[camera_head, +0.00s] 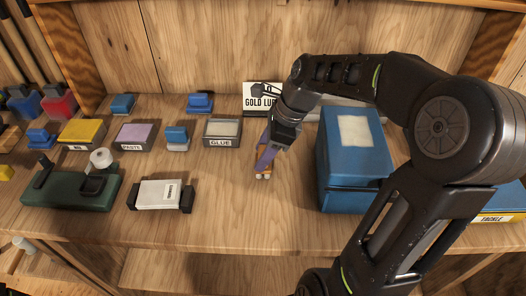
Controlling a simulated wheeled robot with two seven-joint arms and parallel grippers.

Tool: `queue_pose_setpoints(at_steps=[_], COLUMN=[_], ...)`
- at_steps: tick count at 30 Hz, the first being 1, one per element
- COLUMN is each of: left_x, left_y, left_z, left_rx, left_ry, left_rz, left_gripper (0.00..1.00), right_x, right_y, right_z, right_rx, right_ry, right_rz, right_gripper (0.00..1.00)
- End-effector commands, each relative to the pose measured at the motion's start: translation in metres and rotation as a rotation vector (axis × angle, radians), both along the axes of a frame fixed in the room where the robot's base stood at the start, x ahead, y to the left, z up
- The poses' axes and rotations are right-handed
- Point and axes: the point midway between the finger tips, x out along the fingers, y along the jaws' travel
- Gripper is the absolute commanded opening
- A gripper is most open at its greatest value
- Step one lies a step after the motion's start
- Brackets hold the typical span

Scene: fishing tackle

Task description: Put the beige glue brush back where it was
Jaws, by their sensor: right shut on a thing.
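My right gripper (264,162) points down at the bench just right of the glue tray. It is shut on a small orange-tan thing (261,169), mostly hidden by the fingers; I cannot tell for sure that it is the beige glue brush. The glue tray (221,143) is dark with a pale top and a GLUE label. A blue-topped block with a pale lower part (177,138) stands just left of the tray, apart from my gripper. My left gripper is not in view.
A large blue box (352,190) stands right of my gripper, under my forearm. A GOLD LURE sign (260,95) stands behind. A lilac PASTE tray (134,135), a yellow-topped tray (82,133) and a white device (160,195) lie left. The bench in front of my gripper is clear.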

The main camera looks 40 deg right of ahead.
Motion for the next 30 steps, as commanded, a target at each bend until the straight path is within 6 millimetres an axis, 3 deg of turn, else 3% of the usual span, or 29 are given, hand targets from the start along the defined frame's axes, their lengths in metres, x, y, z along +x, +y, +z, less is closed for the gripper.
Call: queue_pose_setpoints(at_steps=[7, 8, 15, 23, 30], left_x=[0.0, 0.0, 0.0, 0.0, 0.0], left_y=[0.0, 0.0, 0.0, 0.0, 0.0], left_z=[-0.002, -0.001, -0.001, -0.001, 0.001], left_rx=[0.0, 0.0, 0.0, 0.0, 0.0], left_ry=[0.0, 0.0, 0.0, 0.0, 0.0], left_rz=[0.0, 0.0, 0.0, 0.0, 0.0], left_gripper=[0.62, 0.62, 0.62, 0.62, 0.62], right_x=[0.0, 0.0, 0.0, 0.0, -0.003], right_y=[0.0, 0.0, 0.0, 0.0, -0.006], right_z=[-0.004, -0.003, -0.003, -0.002, 0.016], right_rx=[0.0, 0.0, 0.0, 0.0, -0.001], right_ry=[0.0, 0.0, 0.0, 0.0, -0.004], right_rz=[0.0, 0.0, 0.0, 0.0, -0.002], right_gripper=[0.16, 0.51, 0.71, 0.71, 0.71])
